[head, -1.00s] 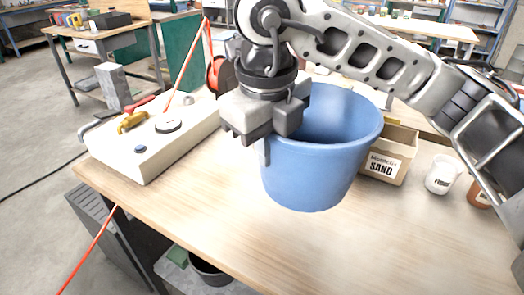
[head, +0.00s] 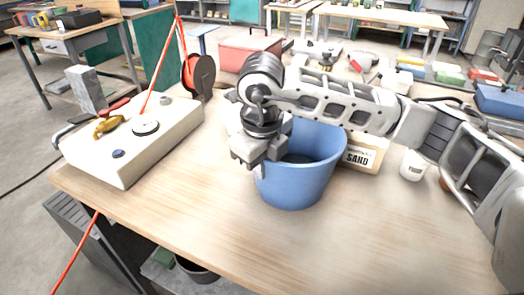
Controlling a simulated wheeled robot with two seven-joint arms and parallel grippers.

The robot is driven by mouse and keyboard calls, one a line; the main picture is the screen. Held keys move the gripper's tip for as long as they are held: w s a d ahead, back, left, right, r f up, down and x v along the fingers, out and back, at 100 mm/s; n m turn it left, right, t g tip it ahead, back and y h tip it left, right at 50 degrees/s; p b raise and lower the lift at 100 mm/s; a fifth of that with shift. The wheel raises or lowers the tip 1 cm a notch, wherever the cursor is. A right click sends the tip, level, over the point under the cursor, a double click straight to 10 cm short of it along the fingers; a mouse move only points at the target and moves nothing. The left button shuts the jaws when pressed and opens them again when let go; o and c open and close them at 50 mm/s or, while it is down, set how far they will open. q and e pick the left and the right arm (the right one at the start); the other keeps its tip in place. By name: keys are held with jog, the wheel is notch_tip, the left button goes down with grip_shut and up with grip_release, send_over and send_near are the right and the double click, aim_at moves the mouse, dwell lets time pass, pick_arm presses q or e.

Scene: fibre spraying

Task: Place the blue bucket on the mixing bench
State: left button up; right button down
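The blue bucket (head: 300,178) is upright over the middle of the wooden bench top (head: 205,215). Its base looks to be on or just above the wood; I cannot tell which. My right gripper (head: 254,165) points down at the bucket's left rim and looks shut on it. The fingertips are small and partly hidden by the gripper body. My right forearm crosses over the bucket's back rim and hides part of its opening. My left gripper is not in view.
A sand box (head: 362,155) and a white cup (head: 413,165) stand right of the bucket. A cream control box (head: 135,140) and an orange hose reel (head: 198,75) are at the left. A red container (head: 250,53) is behind. The front of the bench top is clear.

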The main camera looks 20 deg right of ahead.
jog(key=shift+w, duration=0.1)
jog(key=c, duration=1.6)
grip_release()
jog(key=shift+f, duration=0.15)
jog(key=shift+c, duration=0.2)
jog(key=shift+r, duration=0.3)
notch_tip(320, 180, up, 12)
jog(key=s+a+b, duration=0.1)
jog(key=s, duration=0.1)
jog(key=shift+f, duration=0.25)
